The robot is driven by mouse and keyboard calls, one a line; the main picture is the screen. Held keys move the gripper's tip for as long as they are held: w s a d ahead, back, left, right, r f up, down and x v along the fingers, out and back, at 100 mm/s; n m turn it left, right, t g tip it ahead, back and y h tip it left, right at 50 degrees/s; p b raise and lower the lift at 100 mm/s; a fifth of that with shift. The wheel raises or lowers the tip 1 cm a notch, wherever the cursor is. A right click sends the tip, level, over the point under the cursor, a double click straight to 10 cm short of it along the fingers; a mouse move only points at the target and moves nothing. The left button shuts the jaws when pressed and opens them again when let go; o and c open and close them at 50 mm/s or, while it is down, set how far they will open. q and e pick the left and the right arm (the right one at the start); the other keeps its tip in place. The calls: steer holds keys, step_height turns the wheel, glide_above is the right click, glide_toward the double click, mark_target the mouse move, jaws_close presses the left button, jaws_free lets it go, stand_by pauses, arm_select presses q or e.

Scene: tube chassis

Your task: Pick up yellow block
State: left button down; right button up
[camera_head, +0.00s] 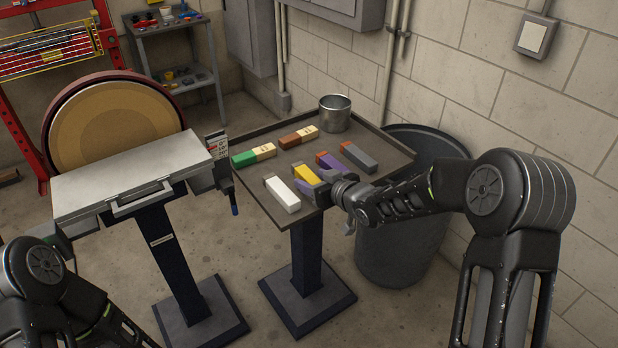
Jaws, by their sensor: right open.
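The yellow block (303,174) lies on the small tray table (243,187), between a white block and a purple block. My right gripper (323,182) reaches in from the right, low over the table's near edge. It is open, and its fingers are close to the near end of the yellow block. The fingers are small and dark here, so I cannot tell whether they touch the block. My left arm shows at the lower left, but its gripper is not in view.
A white block (284,195), a purple block (326,160), a grey block (359,157), a green block (245,158) and a brown block (298,137) share the table. A metal cup (334,114) stands at the back. A disc sander (115,125) is left; a bin (400,245) is right.

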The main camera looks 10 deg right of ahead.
steer(key=shift+w+a+f, duration=0.2)
steer(key=shift+w+f, duration=0.05)
steer(key=shift+w, duration=0.2)
steer(key=shift+c, duration=0.5)
jaws_close()
steer(key=shift+r, duration=0.1)
